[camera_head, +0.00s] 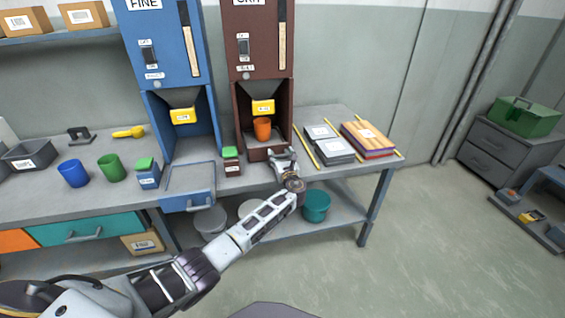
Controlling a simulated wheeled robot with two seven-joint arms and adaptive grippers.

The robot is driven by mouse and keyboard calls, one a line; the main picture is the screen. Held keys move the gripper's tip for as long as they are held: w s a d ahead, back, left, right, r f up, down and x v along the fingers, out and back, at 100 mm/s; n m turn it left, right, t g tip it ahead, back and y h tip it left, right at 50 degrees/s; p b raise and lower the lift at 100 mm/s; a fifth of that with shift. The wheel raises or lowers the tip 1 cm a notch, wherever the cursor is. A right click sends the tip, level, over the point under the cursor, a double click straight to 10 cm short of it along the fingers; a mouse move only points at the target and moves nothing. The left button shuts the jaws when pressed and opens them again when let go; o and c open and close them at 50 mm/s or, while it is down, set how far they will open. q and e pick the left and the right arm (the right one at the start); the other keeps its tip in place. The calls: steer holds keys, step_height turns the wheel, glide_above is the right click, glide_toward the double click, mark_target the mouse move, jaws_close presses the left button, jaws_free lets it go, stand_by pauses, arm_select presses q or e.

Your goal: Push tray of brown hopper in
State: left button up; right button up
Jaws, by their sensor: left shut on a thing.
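The brown hopper (258,50) stands on the bench right of the blue hopper (160,50). Its tray (256,155) shows as a brown front at the bottom of the bay, near the bench's front edge. An orange cup (262,128) stands upright in the bay under the yellow-labelled spout. My left gripper (283,158) is at the right end of the tray front, shut on what looks like the tray's handle; the fingers hide the contact. My right gripper is out of view.
The blue hopper's tray (188,200) sticks out over the bench edge. A small brown box with a green top (231,162) stands left of the brown tray. Grey and orange stacks (368,138) lie to the right. A teal bucket (316,206) is on the shelf below.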

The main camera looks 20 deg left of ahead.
arm_select(q)
steer(key=shift+w+a, duration=0.15)
steer(key=shift+w, duration=0.05)
steer(key=shift+a+r, duration=0.1)
steer(key=shift+r, duration=0.1)
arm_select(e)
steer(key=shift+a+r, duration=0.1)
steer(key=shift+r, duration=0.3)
arm_select(q)
steer(key=shift+w, duration=0.1)
steer(key=o, duration=1)
steer(key=shift+r, duration=0.1)
steer(key=o, duration=0.4)
steer(key=shift+w+f, duration=0.15)
steer(key=shift+f, duration=0.1)
steer(key=shift+o, duration=0.2)
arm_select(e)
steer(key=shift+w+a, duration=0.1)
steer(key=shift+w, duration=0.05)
arm_select(q)
steer(key=v, duration=1.2)
